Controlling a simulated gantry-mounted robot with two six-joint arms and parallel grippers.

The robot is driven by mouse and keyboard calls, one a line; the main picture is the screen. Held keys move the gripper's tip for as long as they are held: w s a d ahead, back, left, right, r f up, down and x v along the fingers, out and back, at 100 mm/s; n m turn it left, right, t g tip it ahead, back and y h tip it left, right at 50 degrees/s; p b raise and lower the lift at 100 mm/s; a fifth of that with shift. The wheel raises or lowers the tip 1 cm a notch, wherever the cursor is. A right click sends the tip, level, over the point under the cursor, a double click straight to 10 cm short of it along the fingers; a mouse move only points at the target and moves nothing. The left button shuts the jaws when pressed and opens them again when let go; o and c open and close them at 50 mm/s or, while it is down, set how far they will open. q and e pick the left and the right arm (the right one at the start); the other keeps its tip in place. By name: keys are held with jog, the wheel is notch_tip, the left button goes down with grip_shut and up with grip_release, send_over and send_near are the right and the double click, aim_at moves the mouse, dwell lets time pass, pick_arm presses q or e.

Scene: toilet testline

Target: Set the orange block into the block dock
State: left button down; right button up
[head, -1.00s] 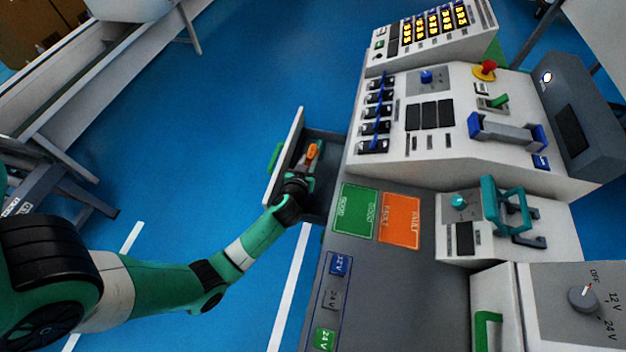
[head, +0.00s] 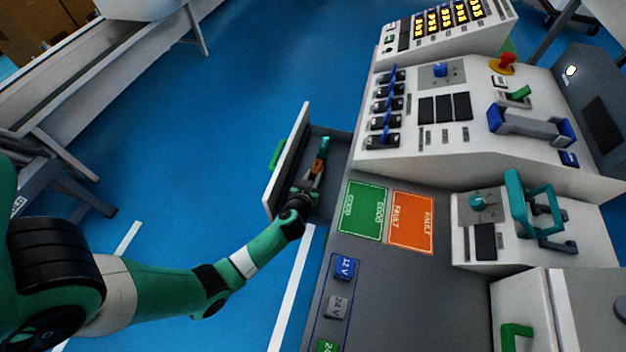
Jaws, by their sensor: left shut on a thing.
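The orange block (head: 319,167) is in the open drawer at the left side of the console in the head view. My left gripper (head: 316,174) reaches into this drawer from the near side and is shut on the orange block. Its fingers partly cover the block, and I cannot tell whether the block is clear of the drawer floor. A small teal piece (head: 324,145) shows just beyond the block; what it is, is unclear. I cannot pick out the block dock with certainty. My right gripper is not in view.
The drawer (head: 289,163) has a white front with a green handle (head: 277,154). Green (head: 362,211) and orange (head: 411,222) panels lie on the grey worktop. Blue (head: 345,268) and grey (head: 337,306) labelled blocks sit nearer. A teal handle frame (head: 533,208) rises at right.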

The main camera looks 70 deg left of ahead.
pick_arm(q)
jog(key=shift+w, duration=0.1)
jog(key=c, duration=0.7)
grip_release()
jog(key=shift+o, duration=0.2)
jog(key=p+v, duration=0.1)
jog(key=v, duration=0.4)
jog(key=p+v, duration=0.2)
jog(key=v, duration=0.3)
jog(key=shift+d+f, duration=0.15)
jog(key=shift+d, duration=0.25)
jog(key=shift+s+d, duration=0.4)
jog(key=shift+s, duration=0.05)
jog(key=o, duration=0.4)
